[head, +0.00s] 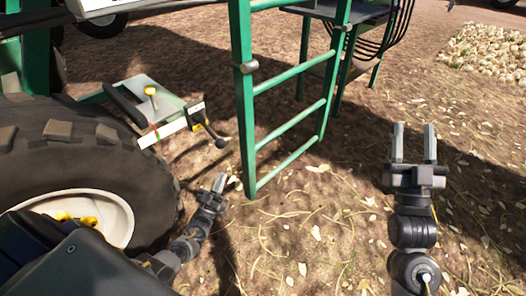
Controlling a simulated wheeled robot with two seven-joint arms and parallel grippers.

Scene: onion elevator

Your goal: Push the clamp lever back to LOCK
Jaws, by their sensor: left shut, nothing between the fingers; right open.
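The clamp lever (213,134) is a thin dark rod with a round black knob at its lower right end. It sticks out from the right end of a pale clamp bar (172,129) beside the tractor wheel. Any lettering on the bar is too small to read. My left gripper (220,182) is shut and empty, below the lever knob and apart from it in the picture. My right gripper (414,128) is open and empty over bare ground, far to the right of the lever.
A large tyre (95,150) fills the left side. A green ladder (247,110) stands just right of the lever. A yellow knob (151,91) sits on the metal plate behind the bar. An onion pile (490,52) lies at the far right. The ground between ladder and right arm is free.

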